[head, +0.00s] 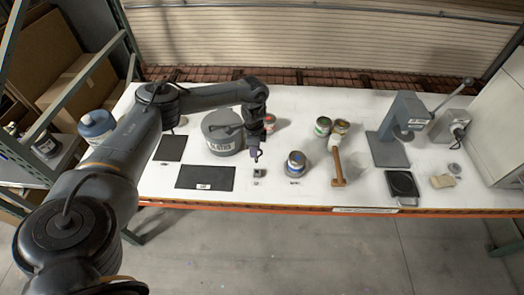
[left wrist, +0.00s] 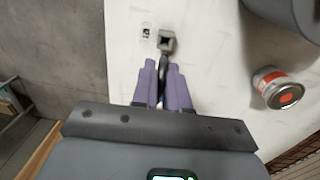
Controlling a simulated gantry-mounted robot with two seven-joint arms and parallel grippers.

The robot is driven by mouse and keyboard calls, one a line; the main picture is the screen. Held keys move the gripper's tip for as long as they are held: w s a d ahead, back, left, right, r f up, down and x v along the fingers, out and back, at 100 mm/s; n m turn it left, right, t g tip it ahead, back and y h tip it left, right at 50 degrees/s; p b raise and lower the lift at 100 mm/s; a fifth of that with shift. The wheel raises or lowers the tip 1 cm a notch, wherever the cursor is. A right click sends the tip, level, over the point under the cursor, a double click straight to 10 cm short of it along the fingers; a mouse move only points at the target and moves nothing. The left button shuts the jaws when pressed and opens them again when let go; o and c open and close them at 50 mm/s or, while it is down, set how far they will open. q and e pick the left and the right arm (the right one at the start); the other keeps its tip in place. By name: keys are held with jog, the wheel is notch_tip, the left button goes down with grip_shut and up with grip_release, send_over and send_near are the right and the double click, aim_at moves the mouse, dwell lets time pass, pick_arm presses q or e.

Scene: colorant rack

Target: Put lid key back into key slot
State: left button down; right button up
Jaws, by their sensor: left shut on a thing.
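My left gripper (head: 255,154) hangs over the front middle of the white table. In the left wrist view its purple fingers (left wrist: 163,82) are shut on the dark lid key (left wrist: 163,68), mostly hidden between them. The key slot (head: 259,172) is a small grey block near the table's front edge. In the left wrist view the slot block (left wrist: 167,39) shows a dark square opening and lies just beyond the fingertips. The key is close to the block; I cannot tell whether they touch. My right gripper is not in view.
A large grey pot (head: 222,134) stands left of the gripper, with a small red-labelled can (head: 269,122) behind. A dark mat (head: 205,178) lies left of the slot. A grey press (head: 388,145) stands further right.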

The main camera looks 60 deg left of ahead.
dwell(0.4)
pick_arm(q)
jog(key=shift+r+p, duration=0.1)
jog(key=shift+p, duration=0.35)
jog(key=shift+d+f+b, duration=0.1)
jog(key=shift+f+b, duration=1.15)
jog(key=shift+f, duration=0.8)
jog(key=shift+f+b, duration=0.5)
jog(key=shift+f, duration=0.45)
jog(key=shift+f, duration=0.35)
jog(key=shift+f+b, duration=1)
jog(key=shift+f, duration=0.55)
jog(key=c, duration=1.1)
grip_release()
